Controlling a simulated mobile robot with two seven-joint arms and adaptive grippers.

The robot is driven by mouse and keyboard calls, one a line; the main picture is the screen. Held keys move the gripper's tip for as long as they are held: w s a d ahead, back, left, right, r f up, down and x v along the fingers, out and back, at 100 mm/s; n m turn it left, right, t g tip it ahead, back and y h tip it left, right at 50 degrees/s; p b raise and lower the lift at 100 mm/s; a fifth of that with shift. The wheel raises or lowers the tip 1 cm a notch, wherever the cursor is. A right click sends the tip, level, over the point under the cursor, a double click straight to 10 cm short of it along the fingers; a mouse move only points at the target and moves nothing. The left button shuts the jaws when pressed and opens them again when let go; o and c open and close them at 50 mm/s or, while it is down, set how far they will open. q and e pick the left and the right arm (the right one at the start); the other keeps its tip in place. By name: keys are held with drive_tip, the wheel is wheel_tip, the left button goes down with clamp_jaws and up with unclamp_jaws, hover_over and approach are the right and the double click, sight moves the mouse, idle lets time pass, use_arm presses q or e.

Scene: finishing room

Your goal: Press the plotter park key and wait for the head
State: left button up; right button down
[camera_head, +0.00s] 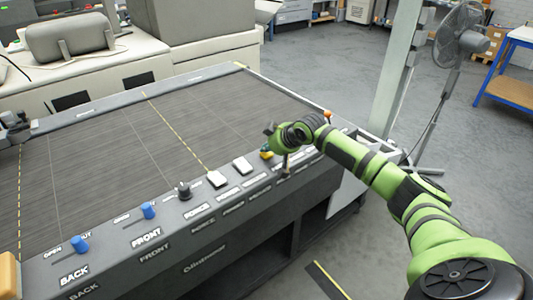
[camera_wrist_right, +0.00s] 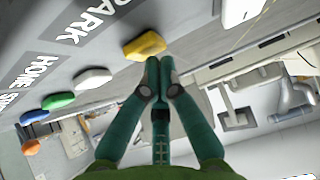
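The plotter (camera_head: 120,150) is a large dark flatbed with a sloped control strip along its near edge. A yellow key (camera_head: 266,154) sits on this strip beside my right gripper (camera_head: 285,166). In the right wrist view the yellow key (camera_wrist_right: 146,45) is just beyond my shut fingertips (camera_wrist_right: 160,64), with the printed word PARK near it. The fingers hold nothing. I cannot tell whether they touch the key. A dark mechanism (camera_head: 14,128) at the bed's left edge may be the plotter head; it is cut off. My left gripper is not in view.
The strip also carries blue knobs (camera_head: 79,244), a black knob (camera_head: 184,191) and white keys (camera_head: 217,179). White (camera_wrist_right: 93,78), green (camera_wrist_right: 58,100), blue (camera_wrist_right: 33,117) and orange (camera_wrist_right: 31,146) keys continue the row. A fan (camera_head: 460,42) stands right. The bed's middle is clear.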

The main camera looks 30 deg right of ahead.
drive_tip(key=shift+f, duration=0.5)
idle(0.4)
drive_tip(key=shift+r, duration=0.1)
drive_tip(key=shift+r+p, duration=0.85)
drive_tip(key=shift+p, duration=0.1)
drive_tip(key=shift+r, duration=0.1)
